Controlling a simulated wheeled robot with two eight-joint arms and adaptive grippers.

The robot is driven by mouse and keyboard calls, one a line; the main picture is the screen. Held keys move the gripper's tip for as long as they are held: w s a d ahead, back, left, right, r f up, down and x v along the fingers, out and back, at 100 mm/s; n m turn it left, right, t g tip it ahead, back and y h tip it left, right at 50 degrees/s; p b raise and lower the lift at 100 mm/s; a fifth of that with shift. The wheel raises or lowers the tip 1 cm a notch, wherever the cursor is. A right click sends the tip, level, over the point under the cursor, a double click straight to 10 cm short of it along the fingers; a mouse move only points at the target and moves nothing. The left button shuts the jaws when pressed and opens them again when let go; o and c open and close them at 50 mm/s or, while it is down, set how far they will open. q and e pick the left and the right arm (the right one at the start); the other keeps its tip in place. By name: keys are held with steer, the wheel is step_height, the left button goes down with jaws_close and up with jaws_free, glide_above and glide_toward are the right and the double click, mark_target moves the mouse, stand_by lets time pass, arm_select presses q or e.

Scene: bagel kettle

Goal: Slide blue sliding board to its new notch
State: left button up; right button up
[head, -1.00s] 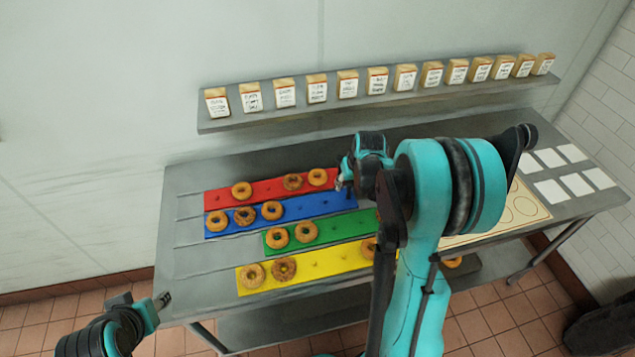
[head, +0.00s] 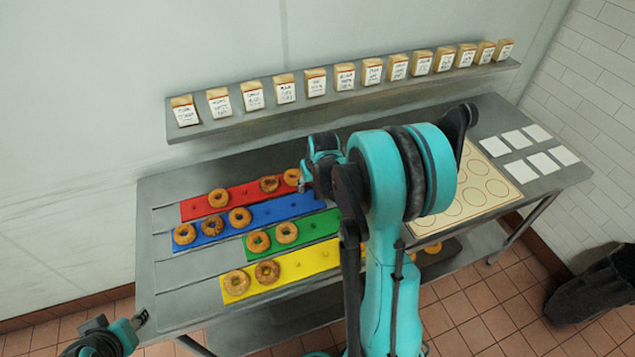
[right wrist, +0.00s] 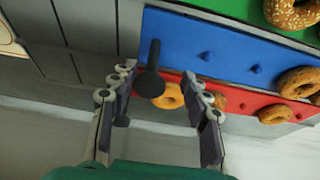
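The blue sliding board (head: 265,216) lies on the steel table between the red and green boards, with several bagels near its left end. Its left end sticks out slightly past the red board's. In the right wrist view the blue board (right wrist: 195,42) carries a dark upright handle (right wrist: 150,78) at its end. My right gripper (head: 306,188) is at the blue board's right end. In its wrist view the open fingers (right wrist: 163,103) stand either side of the handle, nearer on the left; contact is unclear. My left gripper (head: 141,318) is empty at lower left, off the table; its opening is unclear.
The red board (head: 240,200), green board (head: 315,228) and yellow board (head: 310,262) carry bagels. Grooves run left across bare table (head: 165,240). A shelf of labelled blocks (head: 340,103) is behind. A mat with circles (head: 475,185) and white squares lie right.

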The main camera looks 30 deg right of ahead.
steer(key=shift+w+a, duration=0.2)
steer(key=shift+a, duration=0.6)
steer(key=shift+w+a, duration=0.2)
steer(key=shift+a, duration=0.55)
steer(key=shift+w+a, duration=0.1)
steer(key=shift+a, duration=0.5)
steer(key=shift+d, duration=0.6)
step_height(320, 180, up, 7)
steer(key=p, duration=0.5)
